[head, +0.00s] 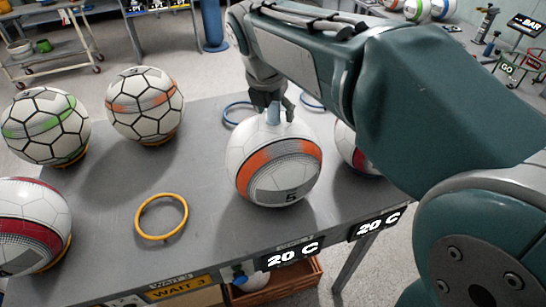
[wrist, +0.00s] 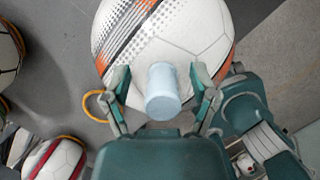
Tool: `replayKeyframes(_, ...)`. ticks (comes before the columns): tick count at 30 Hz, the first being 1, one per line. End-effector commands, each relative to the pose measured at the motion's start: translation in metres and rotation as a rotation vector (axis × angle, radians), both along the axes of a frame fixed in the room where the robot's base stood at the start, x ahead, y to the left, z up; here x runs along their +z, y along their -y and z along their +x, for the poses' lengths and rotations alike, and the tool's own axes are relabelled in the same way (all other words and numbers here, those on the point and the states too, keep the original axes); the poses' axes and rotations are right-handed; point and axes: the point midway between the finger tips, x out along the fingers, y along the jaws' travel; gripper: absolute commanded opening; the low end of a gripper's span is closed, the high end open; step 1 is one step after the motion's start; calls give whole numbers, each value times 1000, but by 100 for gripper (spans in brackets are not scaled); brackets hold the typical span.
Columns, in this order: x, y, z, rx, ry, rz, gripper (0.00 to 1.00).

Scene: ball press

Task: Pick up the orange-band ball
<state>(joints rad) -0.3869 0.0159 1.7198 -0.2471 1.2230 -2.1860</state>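The ball with an orange band (head: 262,158) is white with a grey patch marked 5, at the middle of the grey table in the head view. It fills the top of the wrist view (wrist: 190,40). A pale blue cylinder (wrist: 163,92) stands out from the ball's top toward me. My gripper (head: 272,103) is right over the ball; its two fingers (wrist: 162,85) are apart on either side of the cylinder, with visible gaps. The ball's underside is hidden. Another ball, black-seamed with orange patches (head: 145,104), sits at the back left.
A green-banded ball (head: 46,127) and a red-banded ball (head: 28,225) stand at left. Another ball (head: 353,150) is partly behind my arm. An empty yellow ring (head: 161,217) and a blue ring (head: 231,121) lie on the table (head: 110,262). A trolley (head: 50,50) stands behind.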

Motion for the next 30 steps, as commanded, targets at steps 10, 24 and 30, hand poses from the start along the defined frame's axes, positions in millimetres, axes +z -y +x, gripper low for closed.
replayKeyframes(10, 1, 0, 0, -1, 1, 1, 0)
replayKeyframes(24, 22, 0, 1, 0, 3, 1, 0)
replayKeyframes(30, 43, -2, -9, 2, 2, 1, 0)
